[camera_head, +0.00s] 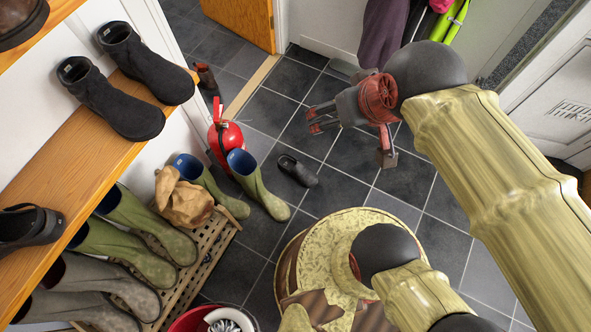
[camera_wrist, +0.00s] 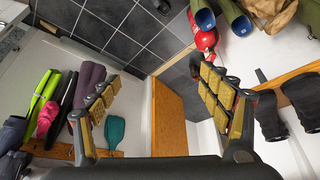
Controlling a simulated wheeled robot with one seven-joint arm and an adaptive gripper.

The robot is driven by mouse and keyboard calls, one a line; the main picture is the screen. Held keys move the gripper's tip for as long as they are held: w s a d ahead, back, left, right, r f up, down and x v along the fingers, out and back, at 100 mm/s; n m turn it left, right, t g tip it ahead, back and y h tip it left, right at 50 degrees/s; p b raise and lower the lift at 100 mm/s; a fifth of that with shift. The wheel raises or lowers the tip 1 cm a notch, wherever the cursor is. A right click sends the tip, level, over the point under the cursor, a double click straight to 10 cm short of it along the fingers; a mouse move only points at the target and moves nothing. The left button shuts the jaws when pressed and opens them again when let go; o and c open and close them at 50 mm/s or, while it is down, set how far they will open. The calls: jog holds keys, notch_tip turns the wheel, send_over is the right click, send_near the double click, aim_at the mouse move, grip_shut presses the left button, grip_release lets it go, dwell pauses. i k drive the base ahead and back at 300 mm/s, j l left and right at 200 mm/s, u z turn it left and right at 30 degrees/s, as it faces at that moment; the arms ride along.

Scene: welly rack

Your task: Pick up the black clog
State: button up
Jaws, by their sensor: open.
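A black clog (camera_head: 297,170) lies on the dark tiled floor, right of a standing green welly and clear of my gripper. A small dark shape at the top edge of the wrist view looks like the same clog (camera_wrist: 156,5), partly cut off. My gripper (camera_head: 350,136) is open and empty, above the floor to the upper right of the clog in the head view. In the wrist view its two padded fingers (camera_wrist: 158,97) are spread wide with nothing between them. Another dark open shoe (camera_head: 25,226) sits on the wooden shelf at left.
Green wellies (camera_head: 258,187) and a red fire extinguisher (camera_head: 226,138) stand left of the clog. A slatted rack (camera_head: 205,250) holds more boots and a brown bag. Black ankle boots (camera_head: 148,63) sit on the shelf. Floor right of the clog is clear.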

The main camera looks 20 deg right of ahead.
aim_at(308, 179)
jog(key=i+l, duration=0.2)
jog(key=l, duration=0.15)
jog(key=i+l, duration=0.45)
jog(key=l, duration=0.3)
jog(key=i+l+u, duration=0.1)
jog(key=u, duration=0.3)
jog(key=l+u, duration=0.15)
jog(key=u, duration=0.2)
jog(key=l+u, duration=0.2)
jog(key=u, duration=0.2)
jog(key=l+u, duration=0.2)
jog(key=u, duration=0.15)
jog(key=i, duration=0.05)
